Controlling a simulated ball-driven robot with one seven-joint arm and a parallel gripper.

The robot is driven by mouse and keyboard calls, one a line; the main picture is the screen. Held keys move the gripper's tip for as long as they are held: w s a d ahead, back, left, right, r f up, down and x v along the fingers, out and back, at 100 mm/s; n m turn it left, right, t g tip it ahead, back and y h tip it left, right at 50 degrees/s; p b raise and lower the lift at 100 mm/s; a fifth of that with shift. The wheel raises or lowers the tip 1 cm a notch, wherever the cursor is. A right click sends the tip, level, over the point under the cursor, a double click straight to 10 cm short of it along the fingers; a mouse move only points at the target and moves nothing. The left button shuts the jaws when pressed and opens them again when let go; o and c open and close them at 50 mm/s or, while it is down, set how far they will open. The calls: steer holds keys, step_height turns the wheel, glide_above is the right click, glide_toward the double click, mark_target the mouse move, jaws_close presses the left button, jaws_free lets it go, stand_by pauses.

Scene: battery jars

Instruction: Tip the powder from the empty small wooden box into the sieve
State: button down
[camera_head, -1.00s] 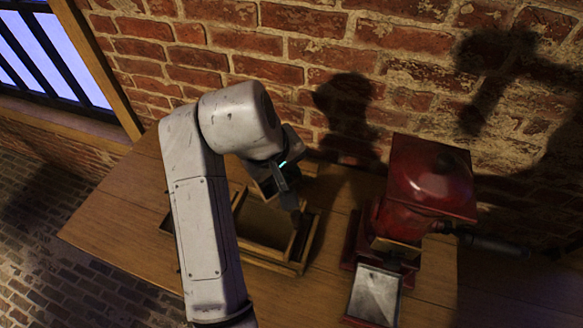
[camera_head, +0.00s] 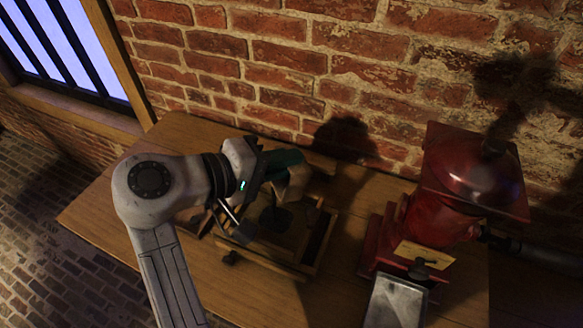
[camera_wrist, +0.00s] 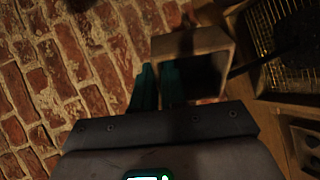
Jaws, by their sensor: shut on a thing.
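My gripper (camera_head: 282,160) is shut on the small wooden box (camera_head: 296,178), above the back part of the sieve. In the wrist view, its teal fingers (camera_wrist: 158,88) grip the box (camera_wrist: 192,42) at its left side. The box is tilted over, and its inside is too dark to read. The sieve (camera_head: 262,262) is a wooden frame on the table, partly hidden by my arm and gripper. A dark heap, seemingly powder (camera_head: 275,219), shows inside it. The sieve's mesh (camera_wrist: 268,48) shows at the upper right of the wrist view.
A red grinder (camera_head: 440,215) with a grey metal-topped piece (camera_head: 396,302) at its front stands right of the sieve. The brick wall (camera_head: 290,60) is close behind the table. The table's left end (camera_head: 110,210) is clear.

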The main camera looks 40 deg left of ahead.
steer(key=shift+s+a+f+n+t+h+b, duration=0.15)
steer(key=shift+s+a+t+h+b, duration=0.25)
steer(key=shift+t+b, duration=0.5)
steer(key=shift+s+a+n+t+h+b, duration=0.15)
steer(key=shift+s+t+h+b, duration=0.1)
steer(key=shift+s+t+b, duration=0.5)
steer(key=shift+s+a+f+n+t+h+b, duration=0.1)
steer(key=shift+s+a+t+h+b, duration=0.2)
steer(key=shift+t+b, duration=0.75)
steer(key=shift+d+r+p, duration=0.1)
steer(key=shift+p, duration=0.2)
